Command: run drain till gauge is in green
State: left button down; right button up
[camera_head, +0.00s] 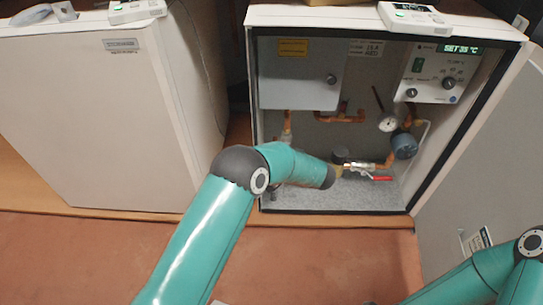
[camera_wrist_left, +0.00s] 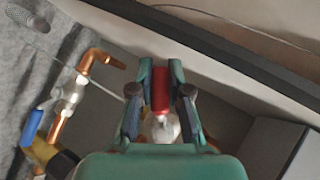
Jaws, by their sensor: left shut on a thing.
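The unit stands open, and its small round gauge (camera_head: 388,124) is on the pipework at right; its reading is too small to tell. A red lever (camera_head: 381,178) sits low on a metal valve (camera_head: 357,166). My left arm reaches into the unit from the left, its gripper mostly hidden in the head view. In the left wrist view my left gripper (camera_wrist_left: 160,100) is shut on a red handle (camera_wrist_left: 160,88), with a pale rounded part below it. I cannot tell whether this is the same red lever. My right gripper is out of view.
A control panel (camera_head: 437,72) reads SET 35 °C. A grey box (camera_head: 300,74) fills the upper left inside. The open door (camera_head: 486,160) stands at right. A closed white unit (camera_head: 90,120) is at left. A blue-handled valve (camera_wrist_left: 33,127) and copper pipe show beside the gripper.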

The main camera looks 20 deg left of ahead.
pick_arm(q)
jog(key=shift+w+d+f+n+h, duration=0.15)
jog(key=shift+d+f+n+h, duration=0.25)
jog(key=shift+h, duration=0.4)
jog(key=shift+a, duration=0.1)
jog(key=c, duration=1.1)
grip_release()
jog(key=v, duration=1.2)
